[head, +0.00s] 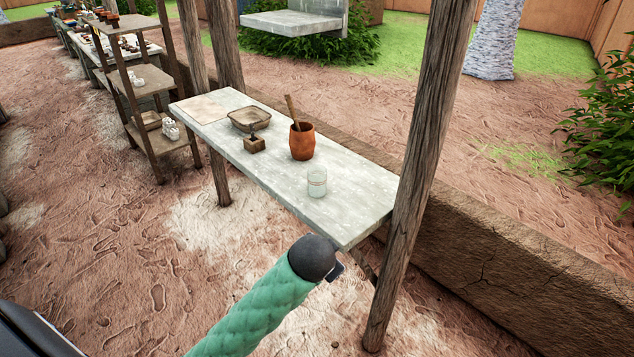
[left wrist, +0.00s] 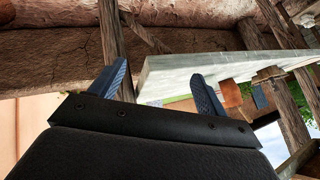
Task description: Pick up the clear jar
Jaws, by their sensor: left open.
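The clear jar (head: 317,182) stands upright on the pale worktop (head: 350,222), near its right end. It is a small see-through cylinder with a thin brownish band. My left arm reaches in from below in the head view, where the dark wrist end mostly hides the gripper, short of the table's near edge. In the left wrist view my left gripper (left wrist: 160,82) has its two blue fingers wide apart with nothing between them. The worktop's edge (left wrist: 165,72) shows beyond the fingers there. I cannot make out the jar in that view. My right gripper is not in view.
An orange-brown pot (head: 302,143) with a wooden handle stands behind the jar. A shallow tray (head: 249,119) and a small block (head: 254,145) sit farther left. A wooden post (head: 418,170) rises at the worktop's right end. Shelves (head: 150,80) stand at left.

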